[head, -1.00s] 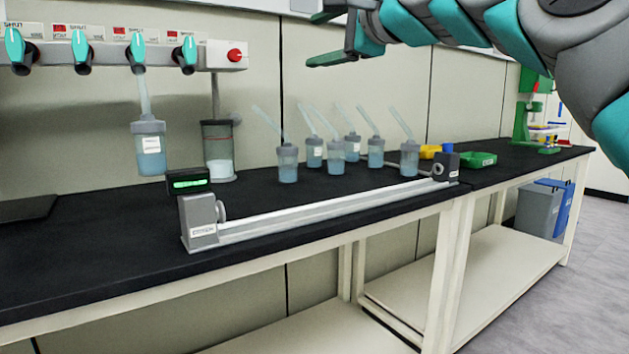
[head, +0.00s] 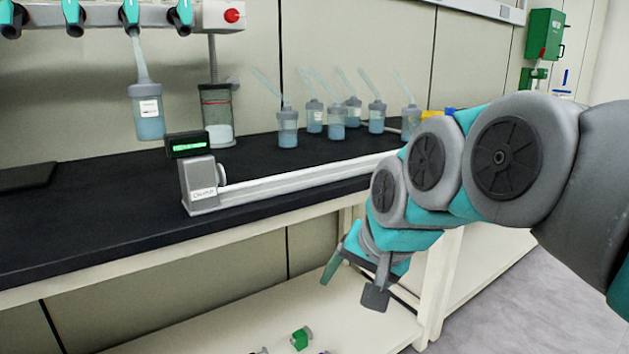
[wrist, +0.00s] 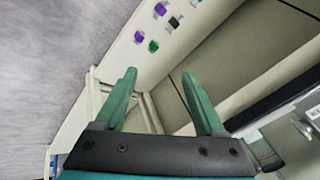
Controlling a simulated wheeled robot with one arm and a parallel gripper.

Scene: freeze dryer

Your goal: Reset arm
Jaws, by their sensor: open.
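My gripper (head: 352,284) hangs below the bench top's front edge, in front of the lower shelf, at the end of my bent arm. Its two fingers are apart with nothing between them. In the wrist view my gripper (wrist: 165,95) also shows open and empty, with the floor, shelf and bench frame beyond it. My arm hides the right part of the bench.
The black bench top (head: 90,225) carries a long rail device (head: 290,184) near its front edge. Several flasks (head: 288,128) stand behind it. One flask (head: 149,120) hangs from the valve manifold (head: 100,22). Small coloured items (wrist: 153,46) lie on the lower shelf (head: 215,330).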

